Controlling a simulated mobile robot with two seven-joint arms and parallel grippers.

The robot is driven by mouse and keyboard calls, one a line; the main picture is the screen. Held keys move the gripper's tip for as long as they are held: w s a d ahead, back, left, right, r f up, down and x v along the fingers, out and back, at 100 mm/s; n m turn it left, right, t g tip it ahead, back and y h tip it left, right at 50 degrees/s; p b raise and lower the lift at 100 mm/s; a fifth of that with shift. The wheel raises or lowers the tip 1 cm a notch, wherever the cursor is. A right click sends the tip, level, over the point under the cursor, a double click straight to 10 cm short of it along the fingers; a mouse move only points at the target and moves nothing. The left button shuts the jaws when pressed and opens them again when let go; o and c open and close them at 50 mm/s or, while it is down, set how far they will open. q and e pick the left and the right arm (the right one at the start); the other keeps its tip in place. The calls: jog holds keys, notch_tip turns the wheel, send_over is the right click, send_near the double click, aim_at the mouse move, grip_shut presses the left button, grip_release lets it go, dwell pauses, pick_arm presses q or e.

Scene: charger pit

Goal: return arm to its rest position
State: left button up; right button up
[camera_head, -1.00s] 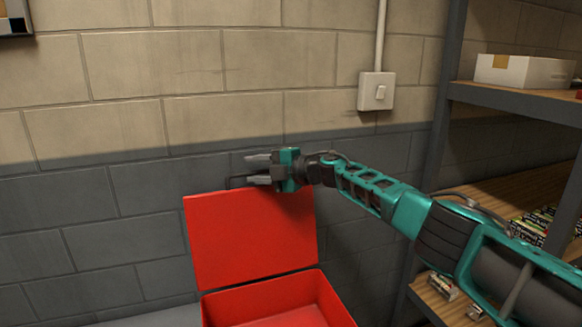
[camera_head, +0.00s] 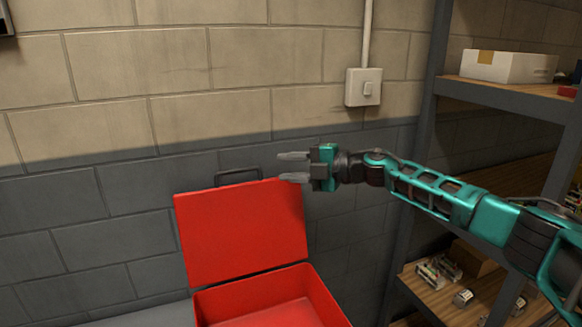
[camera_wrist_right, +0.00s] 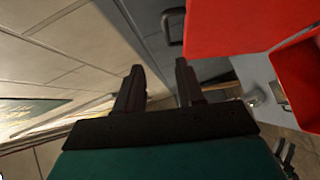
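My right gripper (camera_head: 292,167) is open and empty in the head view, with its two fingers apart and pointing left. It is in front of the wall, by the upper right corner of the raised lid of a red box (camera_head: 240,235). My right arm comes in from the right side. In the right wrist view, the two dark fingers (camera_wrist_right: 159,85) stand apart with nothing between them. The red lid (camera_wrist_right: 225,25) shows beyond them at the upper right. My left gripper is in neither view.
The red box stands open on a grey surface (camera_head: 150,315), its visible inside empty. A shelf rack (camera_head: 510,95) on the right holds a white carton (camera_head: 508,66) and small items. My arm passes in front of it.

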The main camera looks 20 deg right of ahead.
dwell(0.3)
jog(key=s+a+f+m+t+h, duration=0.5)
jog(key=s+a+f+m, duration=0.4)
jog(key=a+f+m, duration=0.25)
jog(key=s+d+f+m+g+h, duration=0.25)
jog(key=s+f+m+g, duration=0.2)
jog(key=s, duration=0.65)
jog(key=s+d+f+m+g+h, duration=0.2)
jog(key=s+d+f+m+g, duration=0.25)
jog(key=s, duration=0.75)
jog(key=s+d+f+m+g+h, duration=0.25)
jog(key=s+f, duration=0.25)
jog(key=s, duration=0.6)
jog(key=w+a+f+t+y, duration=0.2)
jog(key=w+a+f+t, duration=0.1)
jog(key=w+f+t, duration=0.3)
notch_tip(320, 180, down, 3)
jog(key=shift+w+r, duration=0.1)
jog(key=shift+w, duration=0.3)
